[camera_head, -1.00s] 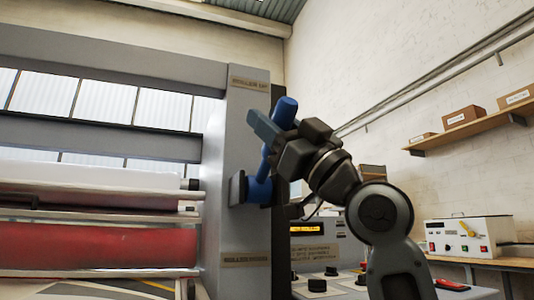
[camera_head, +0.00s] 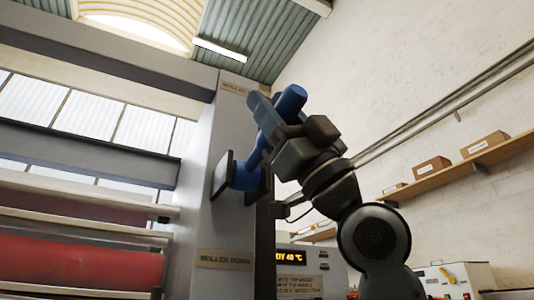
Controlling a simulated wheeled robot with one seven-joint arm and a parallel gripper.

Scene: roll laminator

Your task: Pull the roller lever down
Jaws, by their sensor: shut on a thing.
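The blue roller lever (camera_head: 291,99) is mounted on the grey side column of the laminator (camera_head: 206,200). Its hub (camera_head: 241,175) sits on a dark plate, and its arm slants up and to the right to a round blue grip. My gripper (camera_head: 275,122) is shut on the lever near its upper end, and its fingers hide part of the lever's arm. A label (camera_head: 234,87) is above the lever and a "ROLLER DOWN" label (camera_head: 224,259) is below it.
Red and white rollers (camera_head: 75,262) lie left of the column. A control panel with a lit display (camera_head: 290,256) stands behind, below my arm. A shelf with boxes (camera_head: 431,165) runs along the right wall.

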